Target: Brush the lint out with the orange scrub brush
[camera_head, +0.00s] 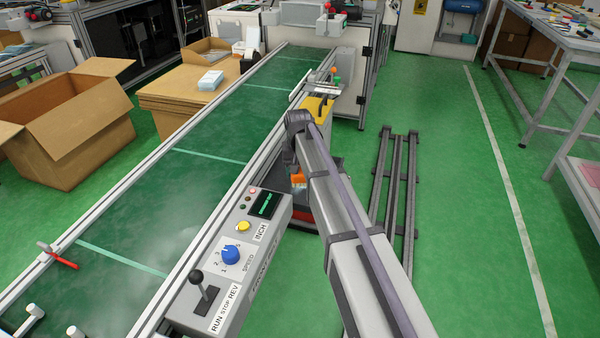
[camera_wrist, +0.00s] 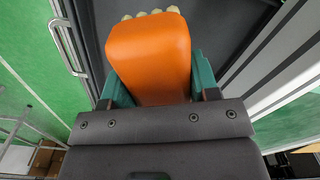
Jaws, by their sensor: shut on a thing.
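The orange scrub brush (camera_wrist: 150,55) fills the upper middle of the wrist view, with pale bristle tufts along its far edge. My gripper (camera_wrist: 152,92) is shut on it, with a teal finger on each side. In the head view a small part of the orange brush (camera_head: 298,180) shows beside my arm, to the right of the control panel; my arm hides most of the gripper there. A dark grey surface lies beyond the brush in the wrist view. I cannot tell whether the bristles touch it. No lint can be made out.
The green conveyor belt (camera_head: 150,210) runs along the left, with a control panel (camera_head: 228,262) on its near side. An open cardboard box (camera_head: 75,125) stands beyond the belt. Dark rails (camera_head: 393,190) lie on the floor to the right. A metal handle (camera_wrist: 68,45) shows at upper left.

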